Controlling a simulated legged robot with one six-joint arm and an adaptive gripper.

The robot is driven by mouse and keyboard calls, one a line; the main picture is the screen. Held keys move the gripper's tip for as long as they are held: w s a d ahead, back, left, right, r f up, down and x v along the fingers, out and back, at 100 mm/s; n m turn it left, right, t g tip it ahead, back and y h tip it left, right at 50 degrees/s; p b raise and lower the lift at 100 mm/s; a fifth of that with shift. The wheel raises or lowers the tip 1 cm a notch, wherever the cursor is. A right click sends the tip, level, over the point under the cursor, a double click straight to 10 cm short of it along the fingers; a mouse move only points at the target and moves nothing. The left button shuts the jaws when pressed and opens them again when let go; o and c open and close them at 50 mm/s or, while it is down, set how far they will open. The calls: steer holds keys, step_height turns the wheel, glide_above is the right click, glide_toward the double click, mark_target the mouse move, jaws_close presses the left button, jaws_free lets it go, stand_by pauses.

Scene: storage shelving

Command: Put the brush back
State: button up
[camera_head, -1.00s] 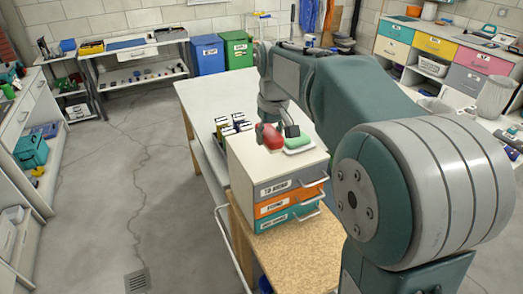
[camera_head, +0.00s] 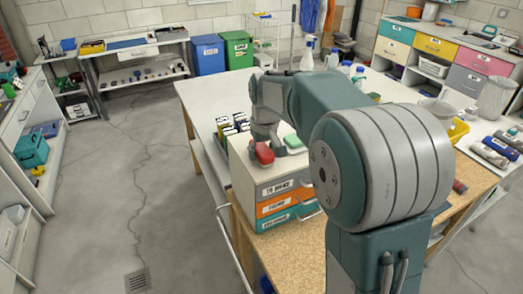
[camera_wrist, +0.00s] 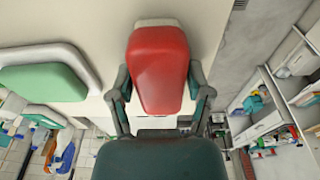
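The red brush, a rounded block with a pale edge at its far end, fills the middle of the wrist view (camera_wrist: 160,70). It also shows over the left part of the drawer cabinet's top in the head view (camera_head: 264,153). My gripper (camera_wrist: 160,82) has one dark finger on each side of the brush, close against its sides. Whether the brush touches the cabinet top is unclear. A green block on a white base (camera_wrist: 45,80) lies to its left in the wrist view, and its green top shows behind the gripper in the head view (camera_head: 293,141).
The white cabinet (camera_head: 245,180) has labelled grey, orange and teal drawers, with handles jutting out at right. Several dark, labelled boxes (camera_head: 226,127) stand behind it on the white table (camera_head: 200,97). Spray bottles (camera_head: 307,55) stand farther back. The floor at left is clear.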

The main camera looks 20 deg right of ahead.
mark_target(265, 151)
steer(key=shift+d, duration=0.2)
steer(key=r, duration=0.3)
steer(key=s+r, duration=0.1)
steer(key=r, duration=0.7)
steer(key=shift+s, duration=0.25)
steer(key=s+m+t, duration=0.1)
steer(key=s+t, duration=0.1)
steer(key=s, duration=1.2)
steer(key=s+f+t, duration=0.1)
steer(key=s+f, duration=0.2)
steer(key=s, duration=0.3)
steer(key=s+f+m+t, duration=0.1)
steer(key=s+f, duration=0.3)
steer(key=s, duration=0.2)
steer(key=shift+s, duration=0.2)
steer(key=shift+a+r, duration=0.1)
